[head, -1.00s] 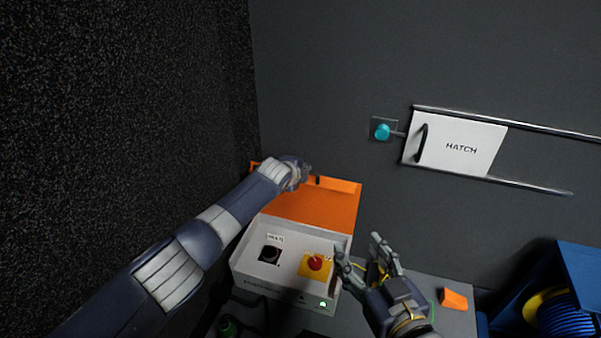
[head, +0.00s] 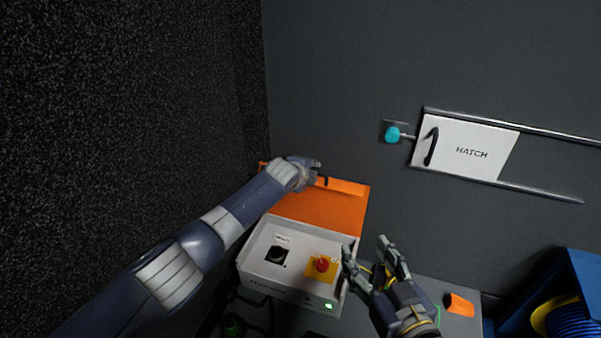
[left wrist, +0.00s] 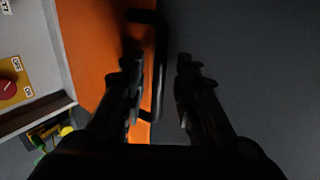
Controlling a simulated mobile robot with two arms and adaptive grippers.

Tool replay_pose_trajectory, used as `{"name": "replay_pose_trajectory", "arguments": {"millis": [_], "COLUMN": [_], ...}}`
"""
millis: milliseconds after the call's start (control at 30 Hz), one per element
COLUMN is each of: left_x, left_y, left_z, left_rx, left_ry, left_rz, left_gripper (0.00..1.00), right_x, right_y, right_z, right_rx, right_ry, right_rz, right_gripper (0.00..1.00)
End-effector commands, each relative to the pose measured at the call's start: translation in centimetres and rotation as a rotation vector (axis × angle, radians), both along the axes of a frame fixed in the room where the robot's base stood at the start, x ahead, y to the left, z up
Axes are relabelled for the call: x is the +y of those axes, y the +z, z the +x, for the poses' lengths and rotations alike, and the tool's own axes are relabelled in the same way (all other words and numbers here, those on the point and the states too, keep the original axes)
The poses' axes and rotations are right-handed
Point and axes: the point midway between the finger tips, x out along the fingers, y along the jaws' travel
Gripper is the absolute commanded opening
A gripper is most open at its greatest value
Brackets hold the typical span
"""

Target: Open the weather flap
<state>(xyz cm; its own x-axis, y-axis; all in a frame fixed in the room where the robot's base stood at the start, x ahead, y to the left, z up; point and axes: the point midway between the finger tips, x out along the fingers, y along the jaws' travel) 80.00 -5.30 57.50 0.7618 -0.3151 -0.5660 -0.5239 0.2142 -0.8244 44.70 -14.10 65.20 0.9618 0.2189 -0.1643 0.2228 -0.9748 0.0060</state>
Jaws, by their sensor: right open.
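The weather flap (head: 322,208) is an orange panel at the back of a light grey control box (head: 300,295). It stands raised, and the box's top face shows. Its dark handle (head: 325,181) is near the upper edge; the handle also shows in the left wrist view (left wrist: 160,62). My left gripper (head: 316,169) is at this handle. In the left wrist view its fingers (left wrist: 158,88) are apart, with the handle bar between them. My right gripper (head: 366,248) is open and empty, just right of the box.
The box carries a black switch (head: 278,256), a red knob on a yellow plate (head: 322,264) and a lit green light (head: 328,306). A white hatch (head: 470,148) sits on rails on the dark wall. An orange block (head: 460,305) and a blue reel case (head: 585,280) are at the right.

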Motion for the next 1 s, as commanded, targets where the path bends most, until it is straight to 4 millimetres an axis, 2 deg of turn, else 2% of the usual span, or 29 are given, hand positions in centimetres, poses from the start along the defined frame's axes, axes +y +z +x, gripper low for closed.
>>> {"name": "replay_pose_trajectory", "arguments": {"millis": [367, 1000], "left_x": [1.0, 3.3], "left_y": [1.8, 5.8], "left_z": [-2.3, -7.7], "left_rx": [-0.005, -0.006], "left_ry": [0.0, 0.001], "left_rz": [0.001, 0.001], "left_gripper": [0.29, 0.29], "right_x": [0.0, 0.0], "right_y": [0.0, 0.0], "right_z": [0.0, 0.0], "right_rx": [0.0, 0.0], "right_ry": [0.0, -0.001], "right_rz": [0.0, 0.0], "right_gripper": [0.53, 0.53]}}
